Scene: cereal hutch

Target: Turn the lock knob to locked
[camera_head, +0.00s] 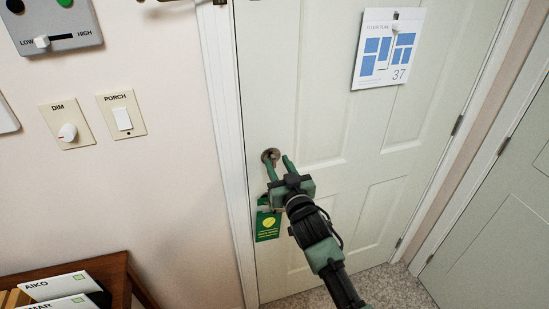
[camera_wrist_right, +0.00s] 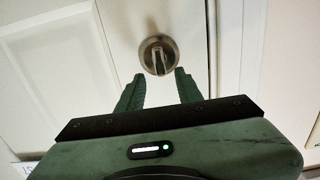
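The lock knob (camera_head: 270,155) is a small round metal piece on the pale door (camera_head: 330,130), near its left edge. In the right wrist view the lock knob (camera_wrist_right: 158,55) shows a round plate with a raised thumb-turn in the middle, which looks roughly upright in that picture. My right gripper (camera_head: 279,161) is in front of the door with its two green fingers apart and pointing at the knob. In the wrist view the fingertips of my right gripper (camera_wrist_right: 158,76) are just short of the knob, one to each side, with nothing between them. My left gripper is not in view.
A green tag (camera_head: 267,226) hangs on the door below the knob, partly behind my right gripper. A floor plan sheet (camera_head: 388,48) is on the door. Switches (camera_head: 123,118) and a dimmer (camera_head: 67,132) are on the wall at left. A wooden stand (camera_head: 120,275) is at lower left.

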